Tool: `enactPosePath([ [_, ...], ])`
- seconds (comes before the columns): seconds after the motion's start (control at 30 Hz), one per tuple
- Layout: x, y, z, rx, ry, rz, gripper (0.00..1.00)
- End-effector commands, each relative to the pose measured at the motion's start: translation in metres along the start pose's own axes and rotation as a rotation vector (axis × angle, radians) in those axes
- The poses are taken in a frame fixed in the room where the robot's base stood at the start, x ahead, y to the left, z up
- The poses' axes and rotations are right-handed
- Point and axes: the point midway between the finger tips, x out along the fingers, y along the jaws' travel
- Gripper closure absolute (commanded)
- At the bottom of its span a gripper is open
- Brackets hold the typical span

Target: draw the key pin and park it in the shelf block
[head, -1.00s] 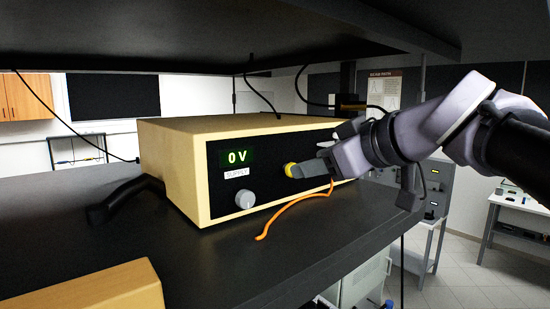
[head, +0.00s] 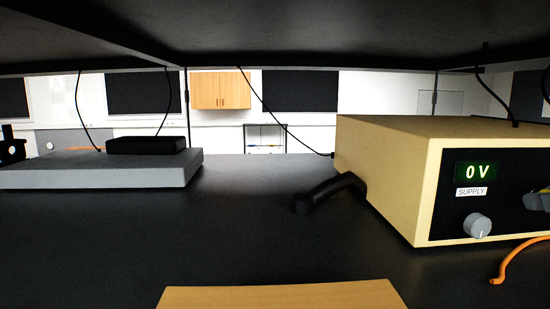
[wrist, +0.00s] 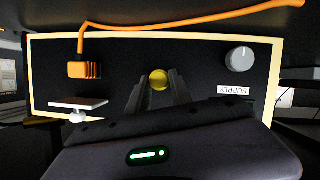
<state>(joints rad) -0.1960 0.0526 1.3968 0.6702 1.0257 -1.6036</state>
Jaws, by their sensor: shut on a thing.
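The key pin shows as a round yellow head (wrist: 158,80) against the black front panel of the cream supply box (head: 385,150). My gripper (wrist: 160,88) is shut on it, with one grey finger on each side. In the head view the yellow head (head: 533,202) and part of my gripper (head: 544,201) show at the right edge. I cannot tell how deep the pin sits in the panel. A tan block (head: 280,295), perhaps the shelf block, is cut off at the bottom of the head view; no hole shows in it.
The panel carries a 0 V display (head: 475,171), a grey knob (head: 477,226), an orange plug (wrist: 84,69) with its cable and a white tab (wrist: 78,103). A black bent handle (head: 330,192) lies left of the box. A grey slab (head: 90,171) lies far left.

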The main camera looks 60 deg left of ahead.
Motion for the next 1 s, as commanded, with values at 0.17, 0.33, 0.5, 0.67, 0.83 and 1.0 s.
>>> enactPosePath([
  [0.17, 0.000, 0.000, 0.000, 0.000, 0.000, 0.000, 1.00],
  [0.33, -0.004, 0.000, 0.002, -0.001, 0.001, 0.002, 1.00],
  [0.5, -0.012, 0.000, 0.006, -0.001, 0.000, 0.002, 1.00],
  [0.67, -0.018, 0.000, 0.008, 0.000, 0.000, 0.001, 1.00],
  [0.83, -0.031, 0.000, 0.016, 0.001, 0.001, 0.004, 1.00],
  [1.0, -0.053, 0.000, 0.025, 0.000, 0.000, 0.003, 1.00],
])
